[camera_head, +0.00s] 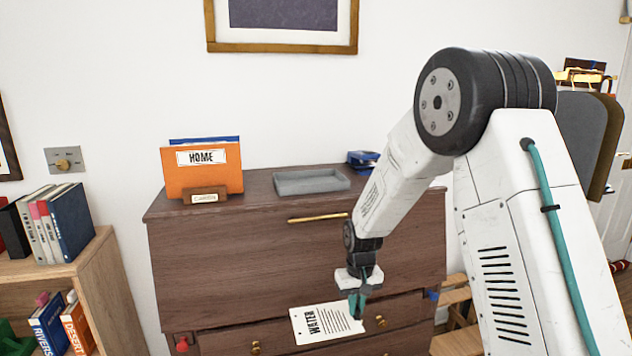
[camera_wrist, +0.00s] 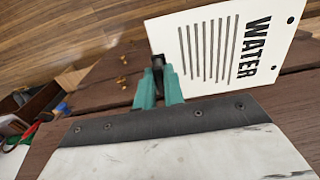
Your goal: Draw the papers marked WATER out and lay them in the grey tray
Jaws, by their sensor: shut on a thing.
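My gripper (camera_head: 357,302) is shut on a white sheet of paper marked WATER (camera_head: 321,326) by its edge. It holds the sheet in front of the dark wooden bureau, below its top. In the wrist view the teal fingers (camera_wrist: 163,80) meet at the edge of the WATER sheet (camera_wrist: 215,45), whose print and two punched holes show. The grey tray (camera_head: 311,181) lies on the bureau top and looks empty. An orange folder marked HOME (camera_head: 203,170) stands left of the tray, with a blue one behind it, in a wooden holder with a small label.
The bureau (camera_head: 270,253) has a brass handle on its front and drawers with brass knobs below. A blue item (camera_head: 362,160) sits right of the tray. A low bookcase (camera_head: 50,262) with books stands at the left. A picture frame hangs above.

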